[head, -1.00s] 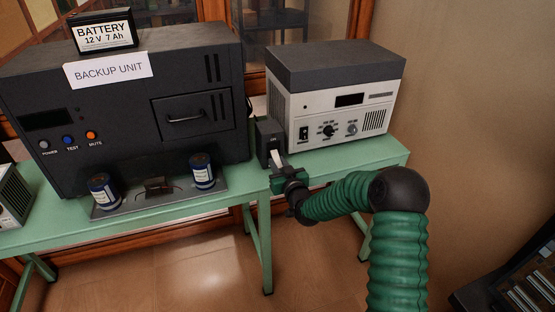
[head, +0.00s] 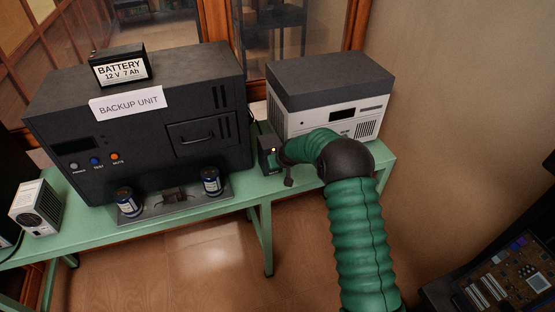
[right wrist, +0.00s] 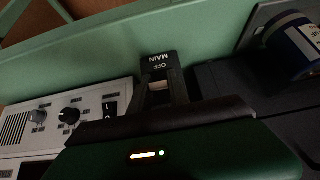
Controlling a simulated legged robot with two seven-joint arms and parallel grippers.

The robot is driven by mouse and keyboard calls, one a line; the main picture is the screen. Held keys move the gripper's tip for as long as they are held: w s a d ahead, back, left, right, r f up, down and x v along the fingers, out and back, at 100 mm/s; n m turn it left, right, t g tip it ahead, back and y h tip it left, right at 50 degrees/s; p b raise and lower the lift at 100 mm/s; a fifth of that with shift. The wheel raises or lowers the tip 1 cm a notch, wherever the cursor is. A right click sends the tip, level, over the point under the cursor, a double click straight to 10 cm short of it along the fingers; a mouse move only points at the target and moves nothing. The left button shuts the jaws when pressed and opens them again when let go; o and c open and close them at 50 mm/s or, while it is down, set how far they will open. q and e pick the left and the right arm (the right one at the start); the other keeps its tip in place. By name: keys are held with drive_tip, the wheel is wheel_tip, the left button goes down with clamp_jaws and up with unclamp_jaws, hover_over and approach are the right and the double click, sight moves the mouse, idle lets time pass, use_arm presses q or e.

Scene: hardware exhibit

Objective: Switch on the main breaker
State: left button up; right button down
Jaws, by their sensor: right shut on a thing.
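The main breaker (head: 265,140) is a dark upright box on the green bench, between the backup unit and the white instrument. In the right wrist view its face (right wrist: 158,62) shows upside down, with the words MAIN and OFF and a slot below them. My right gripper (head: 272,160) is up against the breaker's front. In the right wrist view the dark gripper body (right wrist: 165,125) covers the ON end of the face. It is shut on the breaker's lever, which is mostly hidden, so its exact position is unclear. My left gripper is out of view.
The black backup unit (head: 140,130) stands close on the left, with a battery (head: 120,68) on top. The white instrument (head: 352,127) stands close on the right. Two blue cans (head: 211,181) sit on a plate at the bench's front edge.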

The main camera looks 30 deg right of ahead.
drive_tip(key=shift+w+d+r+g+p, duration=0.1)
drive_tip(key=shift+w+r+g+p, duration=0.25)
drive_tip(key=shift+r+g+p, duration=0.25)
drive_tip(key=c, duration=1.6)
unclamp_jaws()
drive_tip(key=o, duration=0.4)
drive_tip(key=shift+w+f, duration=0.1)
drive_tip(key=shift+f, duration=0.15)
drive_tip(key=shift+c, duration=0.2)
drive_tip(key=b+v, duration=0.1)
drive_tip(key=v, duration=1.5)
drive_tip(key=shift+s+d+r, duration=0.15)
drive_tip(key=shift+s+r, duration=0.1)
drive_tip(key=shift+s, duration=0.05)
